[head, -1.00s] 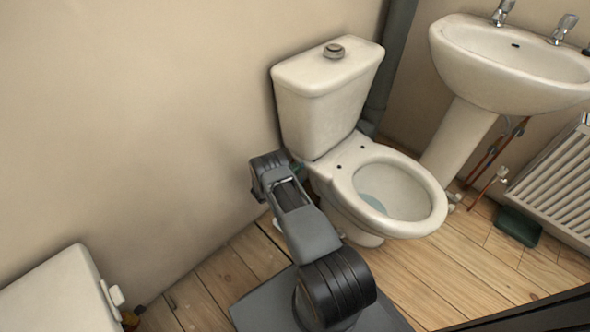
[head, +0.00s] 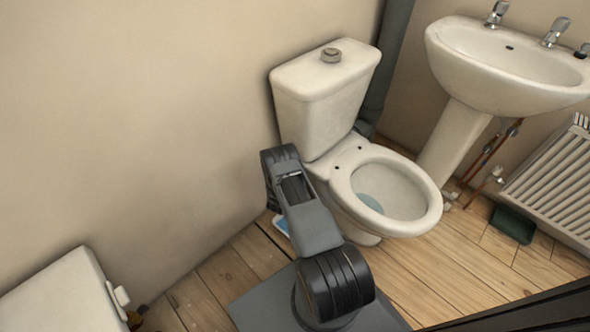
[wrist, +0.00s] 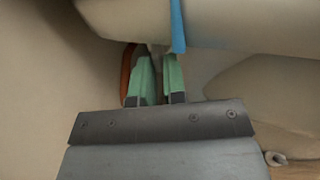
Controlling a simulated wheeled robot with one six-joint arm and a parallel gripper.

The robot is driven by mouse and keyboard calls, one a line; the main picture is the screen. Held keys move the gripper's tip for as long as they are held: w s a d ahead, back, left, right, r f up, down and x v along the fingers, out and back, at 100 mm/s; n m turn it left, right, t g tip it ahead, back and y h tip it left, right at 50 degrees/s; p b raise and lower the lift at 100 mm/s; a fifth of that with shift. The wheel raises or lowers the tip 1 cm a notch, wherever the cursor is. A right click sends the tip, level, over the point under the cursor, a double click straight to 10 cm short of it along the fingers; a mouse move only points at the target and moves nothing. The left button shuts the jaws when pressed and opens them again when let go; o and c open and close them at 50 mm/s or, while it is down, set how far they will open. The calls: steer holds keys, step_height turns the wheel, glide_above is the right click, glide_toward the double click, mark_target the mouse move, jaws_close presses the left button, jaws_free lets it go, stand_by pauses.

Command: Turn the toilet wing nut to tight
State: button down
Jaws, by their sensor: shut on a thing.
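The white toilet's cistern (head: 325,95) stands against the wall, with the bowl and seat (head: 420,215) in front. In the wrist view, the cistern's underside (wrist: 235,25) spans the top. My gripper (wrist: 158,62) reaches up beneath it, its two green fingers close together. A small greyish piece, apparently the wing nut (wrist: 157,48), shows between the fingertips. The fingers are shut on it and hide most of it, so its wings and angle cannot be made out. In the head view my arm hides the gripper and the nut, left of the bowl.
A blue strip (wrist: 178,25) hangs close to the right fingertip. An orange-brown pipe-like part (wrist: 127,72) stands just left of the fingers. The wall is close on the left. A basin (head: 510,70) and radiator (head: 555,185) are at right. A white unit (head: 60,295) is at lower left.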

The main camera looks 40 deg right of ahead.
steer(key=shift+s+d+n+t+y, duration=0.25)
steer(key=shift+n+t+y, duration=0.4)
steer(key=shift+t, duration=0.2)
steer(key=shift+s+d+n+t+y, duration=0.1)
steer(key=shift+s+n+t+y, duration=0.1)
steer(key=shift+n+t+y, duration=0.55)
steer(key=c, duration=1.2)
jaws_free()
steer(key=p+v, duration=0.3)
steer(key=v, duration=1.1)
steer(key=shift+d+f+p, duration=0.1)
steer(key=shift+f+p, duration=0.1)
steer(key=shift+p, duration=0.15)
